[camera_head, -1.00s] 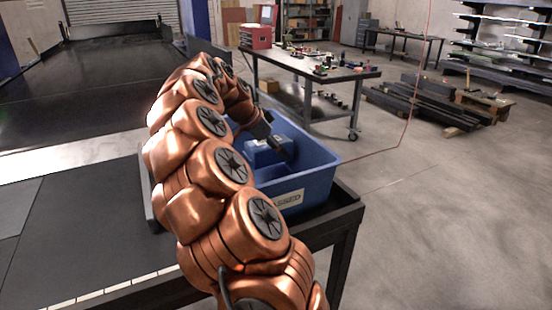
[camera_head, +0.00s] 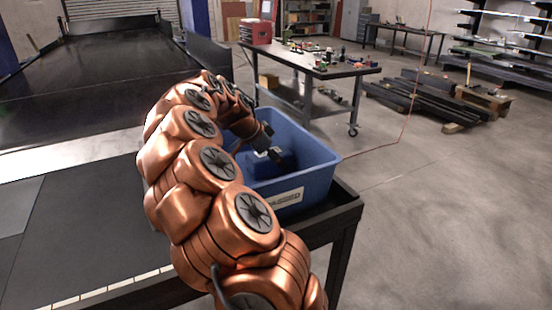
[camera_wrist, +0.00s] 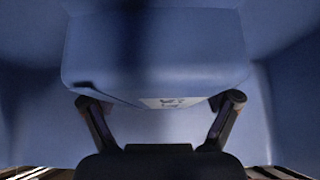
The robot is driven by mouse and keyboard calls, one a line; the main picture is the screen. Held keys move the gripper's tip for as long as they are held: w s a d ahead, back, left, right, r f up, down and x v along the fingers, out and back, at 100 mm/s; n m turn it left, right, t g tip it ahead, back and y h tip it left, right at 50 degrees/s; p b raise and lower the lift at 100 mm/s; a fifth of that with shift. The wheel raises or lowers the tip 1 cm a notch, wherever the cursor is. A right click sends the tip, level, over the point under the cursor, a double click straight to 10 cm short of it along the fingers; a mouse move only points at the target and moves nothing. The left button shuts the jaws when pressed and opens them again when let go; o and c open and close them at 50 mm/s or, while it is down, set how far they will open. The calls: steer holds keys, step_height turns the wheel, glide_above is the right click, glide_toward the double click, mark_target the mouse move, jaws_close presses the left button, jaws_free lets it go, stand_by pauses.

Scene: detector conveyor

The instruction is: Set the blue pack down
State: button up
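The blue pack (camera_head: 285,164) is low inside the blue bin (camera_head: 318,182), in shadow. My gripper (camera_head: 272,152) reaches down into the bin at the pack. In the wrist view the pack (camera_wrist: 155,50) fills the upper middle, with a white label on its lower edge. I cannot tell whether the pack's underside touches the bin floor.
The bin stands on a black table (camera_head: 345,205) beside the dark conveyor (camera_head: 95,85). The bin's walls rise close around my gripper. A workbench (camera_head: 325,66) with small parts stands behind, and open floor lies to the right.

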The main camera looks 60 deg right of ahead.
steer(key=shift+o, duration=0.4)
steer(key=shift+r, duration=0.1)
steer(key=shift+w+a+r, duration=0.15)
steer(key=shift+w+r, duration=0.05)
steer(key=b+v, duration=0.4)
steer(key=v, duration=0.7)
steer(key=shift+s+r, duration=0.1)
steer(key=shift+r, duration=0.05)
steer(key=shift+a, duration=0.1)
